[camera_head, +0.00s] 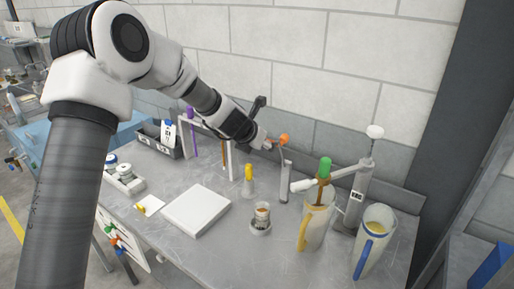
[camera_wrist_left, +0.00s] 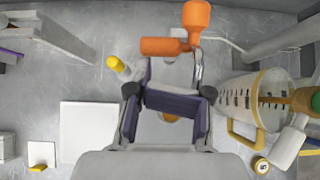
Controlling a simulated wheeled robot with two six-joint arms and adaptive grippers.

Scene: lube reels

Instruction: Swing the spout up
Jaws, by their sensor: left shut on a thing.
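A thin bent metal spout (camera_wrist_left: 198,70) with an orange grip (camera_wrist_left: 166,46) and an orange knob (camera_wrist_left: 197,15) shows in the left wrist view. In the head view the orange knob (camera_head: 284,139) is above a slim grey post (camera_head: 287,182). My left gripper (camera_head: 267,145) is at the orange end, against the back wall side of the bench. My right gripper is not in view.
A jug with a yellow handle (camera_head: 303,232), a grey pump with a white arm (camera_head: 355,200) and a blue-handled jug (camera_head: 364,258) stand to the right. A small jar (camera_head: 262,215), a yellow-capped bottle (camera_head: 249,182) and a white pad (camera_head: 196,210) are on the steel bench (camera_head: 210,262).

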